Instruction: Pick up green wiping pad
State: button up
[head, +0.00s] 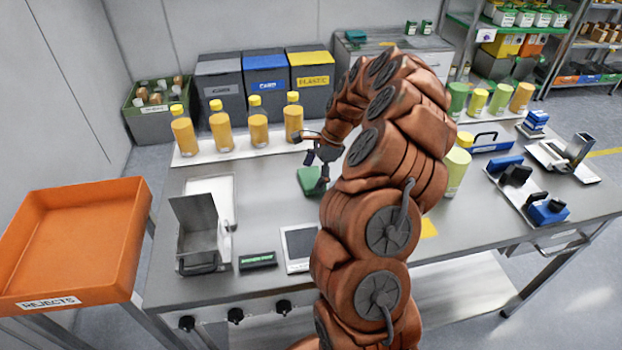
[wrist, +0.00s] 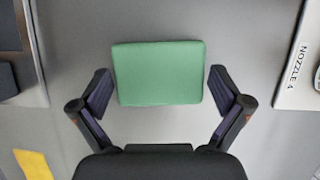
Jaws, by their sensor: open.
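The green wiping pad (head: 309,181) lies flat on the steel table, partly hidden by my gripper and arm in the head view. In the wrist view the pad (wrist: 157,73) is a light green rectangle between and slightly beyond my fingertips. My gripper (wrist: 160,82) is open, with one finger on each side of the pad and a visible gap on both sides. In the head view my gripper (head: 323,168) points down over the pad. The height between the fingers and the table is hard to tell.
A white board labelled "NOZZLE 4" (wrist: 297,75) lies to the right in the wrist view. Several yellow-capped bottles (head: 221,127) stand behind the pad. A metal box with an open lid (head: 205,240) and an orange rejects tray (head: 75,240) are to the left. Bare table surrounds the pad.

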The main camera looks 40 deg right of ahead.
aim_at(308, 176)
jog(key=shift+c, duration=0.4)
jog(key=c, duration=0.7)
jog(key=shift+r, duration=0.15)
jog(key=shift+r+b, duration=0.3)
notch_tip(308, 176, up, 2)
jog(key=shift+r+b, duration=0.1)
jog(key=shift+b, duration=0.45)
jog(key=s+d+b, duration=0.1)
jog(key=s+d, duration=0.2)
jog(key=s, duration=0.1)
jog(key=s+d+r+b, duration=0.1)
jog(key=s+d, duration=0.2)
jog(key=s, duration=0.1)
jog(key=s+d+r+b, duration=0.1)
jog(key=s+d, duration=0.3)
jog(key=shift+s+b, duration=0.25)
jog(key=shift+b, duration=0.1)
